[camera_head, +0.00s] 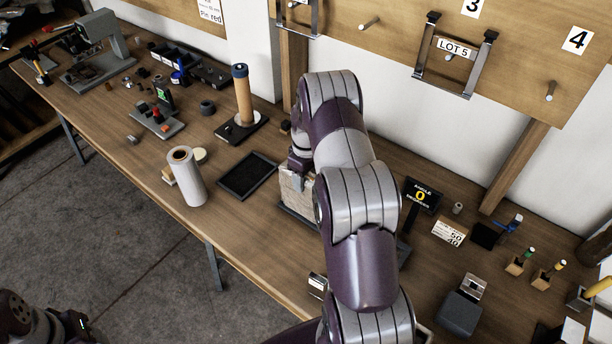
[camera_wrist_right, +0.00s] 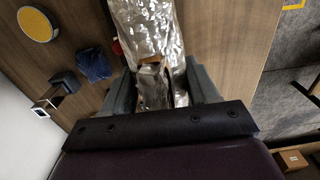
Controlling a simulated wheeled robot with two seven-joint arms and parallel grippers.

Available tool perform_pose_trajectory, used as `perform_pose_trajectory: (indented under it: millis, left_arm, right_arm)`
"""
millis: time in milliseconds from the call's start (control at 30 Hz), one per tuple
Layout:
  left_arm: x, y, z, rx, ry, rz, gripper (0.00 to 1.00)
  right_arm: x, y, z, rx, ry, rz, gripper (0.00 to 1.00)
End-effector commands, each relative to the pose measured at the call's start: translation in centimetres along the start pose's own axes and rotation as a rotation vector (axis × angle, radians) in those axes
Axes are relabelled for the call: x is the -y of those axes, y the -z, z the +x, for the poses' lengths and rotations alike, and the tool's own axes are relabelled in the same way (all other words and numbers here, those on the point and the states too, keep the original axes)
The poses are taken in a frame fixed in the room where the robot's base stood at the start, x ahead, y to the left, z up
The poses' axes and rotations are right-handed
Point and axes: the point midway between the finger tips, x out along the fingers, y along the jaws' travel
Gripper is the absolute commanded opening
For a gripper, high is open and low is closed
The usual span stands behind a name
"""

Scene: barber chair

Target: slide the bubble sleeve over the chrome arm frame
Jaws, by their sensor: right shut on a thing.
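My right gripper (camera_head: 296,172) reaches down over the middle of the bench, largely hidden by my own arm. In the right wrist view the right gripper (camera_wrist_right: 163,88) is shut on a shiny, crinkled, see-through bubble sleeve (camera_wrist_right: 150,28). A bright metallic part shows between the fingers; I cannot tell whether it is frame or sleeve. The sleeve shows in the head view as a pale upright block (camera_head: 297,193). A chrome arm frame (camera_head: 478,72) tagged LOT 5 hangs on the wall board. My left arm's end (camera_head: 45,318) shows at the bottom left, its jaws unclear.
A black tray (camera_head: 247,177) and a white roll (camera_head: 187,176) stand left of the right gripper. A brown roll on a post (camera_head: 242,95) stands behind. A black angle display (camera_head: 422,194) and small holders are to the right. The bench's front edge is near.

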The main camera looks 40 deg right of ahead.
Motion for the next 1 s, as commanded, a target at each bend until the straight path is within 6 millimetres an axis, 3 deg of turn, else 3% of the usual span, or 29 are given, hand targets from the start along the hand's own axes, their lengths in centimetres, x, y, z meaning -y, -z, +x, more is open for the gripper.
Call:
perform_pose_trajectory:
  millis: [200, 233, 300, 667, 1000]
  left_arm:
    - [0.0, 0.0, 0.0, 0.000, 0.000, 0.000, 0.55]
    - [0.0, 0.0, 0.0, 0.000, 0.000, 0.000, 0.55]
    - [0.0, 0.0, 0.0, 0.000, 0.000, 0.000, 0.55]
    - [0.0, 0.0, 0.4, 0.000, 0.000, 0.000, 0.55]
    - [0.0, -0.3, 2.8, 0.000, 0.000, 0.000, 0.55]
  right_arm:
    - [0.0, 0.0, 0.0, 0.000, 0.000, 0.000, 0.16]
    - [0.0, 0.0, 0.0, 0.000, 0.000, 0.000, 0.69]
    - [0.0, 0.0, 0.0, 0.000, 0.000, 0.000, 0.89]
    - [-0.1, 0.1, -0.7, -0.002, -0.002, 0.000, 0.89]
    - [-0.1, 0.1, -9.1, -0.004, -0.004, 0.000, 0.89]
